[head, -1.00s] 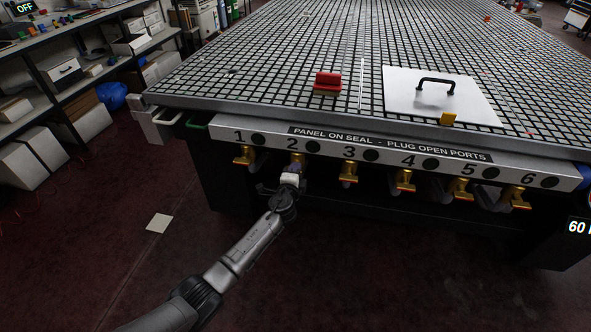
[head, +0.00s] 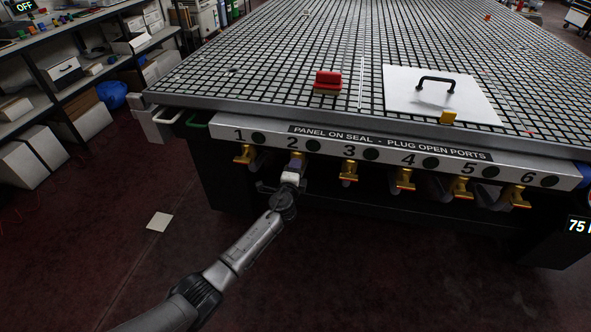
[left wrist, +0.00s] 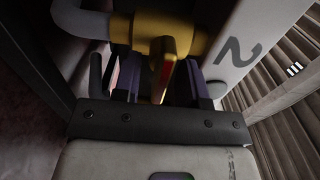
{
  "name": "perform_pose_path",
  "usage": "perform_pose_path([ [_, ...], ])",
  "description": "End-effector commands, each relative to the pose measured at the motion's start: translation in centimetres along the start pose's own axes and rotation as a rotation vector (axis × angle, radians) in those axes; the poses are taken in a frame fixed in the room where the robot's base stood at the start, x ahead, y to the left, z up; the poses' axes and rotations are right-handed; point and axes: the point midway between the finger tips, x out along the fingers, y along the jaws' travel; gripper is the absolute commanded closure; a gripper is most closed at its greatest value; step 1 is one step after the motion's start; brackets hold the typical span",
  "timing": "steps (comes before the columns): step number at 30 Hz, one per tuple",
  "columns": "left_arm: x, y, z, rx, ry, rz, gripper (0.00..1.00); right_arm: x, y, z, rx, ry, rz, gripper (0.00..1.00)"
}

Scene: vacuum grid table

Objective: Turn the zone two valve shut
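The zone two valve (head: 297,155) is a brass-yellow valve under the number 2 on the table's front rail. My left gripper (head: 292,170) is at it from below and hides most of it in the head view. In the left wrist view, the yellow valve body (left wrist: 165,28) is at the top on a grey pipe, and its red-and-yellow handle (left wrist: 163,78) points toward the gripper. The two dark fingers of my left gripper (left wrist: 163,85) stand on either side of the handle, with gaps seeming to show. My right gripper is out of view.
Valve one (head: 244,154) and valve three (head: 348,171) flank the spot closely. The grid table (head: 270,60) bears a red block (head: 327,81) and a white panel (head: 415,95) with a black handle. Shelving (head: 70,80) stands at left. A display at the right edge (head: 578,226) reads 75.

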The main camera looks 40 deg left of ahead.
Motion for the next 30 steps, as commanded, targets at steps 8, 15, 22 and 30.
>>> perform_pose_path([
  [8, -0.3, -0.1, 0.0, -0.001, 0.001, 0.000, 0.62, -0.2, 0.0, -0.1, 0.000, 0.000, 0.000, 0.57],
  [15, -3.4, -0.3, 0.0, -0.001, 0.001, 0.003, 0.62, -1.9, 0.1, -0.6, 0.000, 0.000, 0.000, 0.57],
  [22, -8.1, -0.2, 0.0, -0.002, 0.002, 0.002, 0.62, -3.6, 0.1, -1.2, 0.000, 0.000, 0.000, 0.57],
  [30, -12.2, -0.1, 0.0, -0.001, 0.001, 0.001, 0.62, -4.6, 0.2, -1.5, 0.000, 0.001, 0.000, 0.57],
])
